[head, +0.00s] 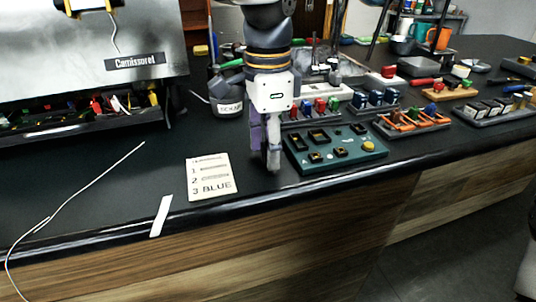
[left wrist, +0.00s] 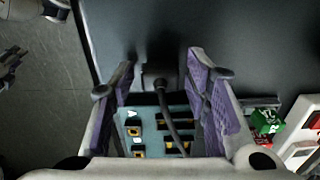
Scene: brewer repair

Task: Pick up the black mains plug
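The black mains plug (left wrist: 157,77) shows in the left wrist view between my left gripper's fingers, with its dark cable (left wrist: 172,115) running down the picture. My left gripper (left wrist: 162,68) is open, its purple-padded fingers on either side of the plug with gaps visible. In the head view my left gripper (head: 266,158) points down at the black bench, just left of the teal board (head: 350,152), and the plug is hidden behind it.
A card with writing (head: 209,178) and a white strip (head: 161,216) lie to the left near the bench's front edge. A thin white cable (head: 90,188) hangs over that edge. Racks of coloured parts (head: 411,122) crowd the right and back. The left of the bench top is mostly clear.

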